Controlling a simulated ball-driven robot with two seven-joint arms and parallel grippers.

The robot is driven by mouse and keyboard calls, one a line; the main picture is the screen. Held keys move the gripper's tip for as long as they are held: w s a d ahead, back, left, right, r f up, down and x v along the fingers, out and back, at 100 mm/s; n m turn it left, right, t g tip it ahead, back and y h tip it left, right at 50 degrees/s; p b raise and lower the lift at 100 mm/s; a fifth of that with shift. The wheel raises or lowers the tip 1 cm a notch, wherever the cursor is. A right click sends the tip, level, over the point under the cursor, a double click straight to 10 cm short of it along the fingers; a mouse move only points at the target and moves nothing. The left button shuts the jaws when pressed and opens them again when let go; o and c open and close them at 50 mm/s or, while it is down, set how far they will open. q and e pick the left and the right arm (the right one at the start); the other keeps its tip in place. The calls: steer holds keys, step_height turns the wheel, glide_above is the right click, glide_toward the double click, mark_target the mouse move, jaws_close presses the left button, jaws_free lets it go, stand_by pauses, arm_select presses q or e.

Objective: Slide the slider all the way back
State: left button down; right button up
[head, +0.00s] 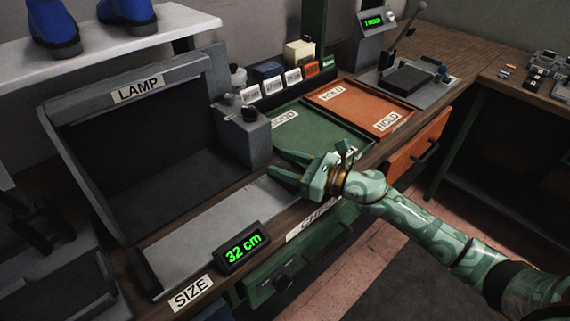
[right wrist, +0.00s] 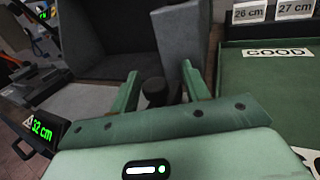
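The grey sizing plate (head: 205,232) lies along the front of the bench, with a SIZE label (head: 191,292) and a display reading 32 cm (head: 243,247). My right gripper (head: 274,172) is over the plate's right end, its fingers pointing toward the lamp box. In the right wrist view its two fingers (right wrist: 161,92) are apart. A dark round knob (right wrist: 154,91) shows between them, apart from both fingers; it looks like the slider's handle. The slider's body is hidden behind my gripper, so I cannot tell its exact place. My left gripper is not in view.
The LAMP box (head: 140,95) stands behind the plate, with a grey block (head: 243,140) at its right. A green GOOD tray (head: 325,142) and an orange HOLD tray (head: 375,110) lie to the right. An orange drawer (head: 412,150) sticks out below.

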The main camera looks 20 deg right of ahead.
steer(key=shift+a, duration=0.1)
steer(key=shift+s+d+f, duration=0.1)
steer(key=shift+s+d, duration=0.2)
steer(key=shift+s, duration=0.1)
steer(key=v, duration=1.5)
steer(key=shift+d+b, duration=0.3)
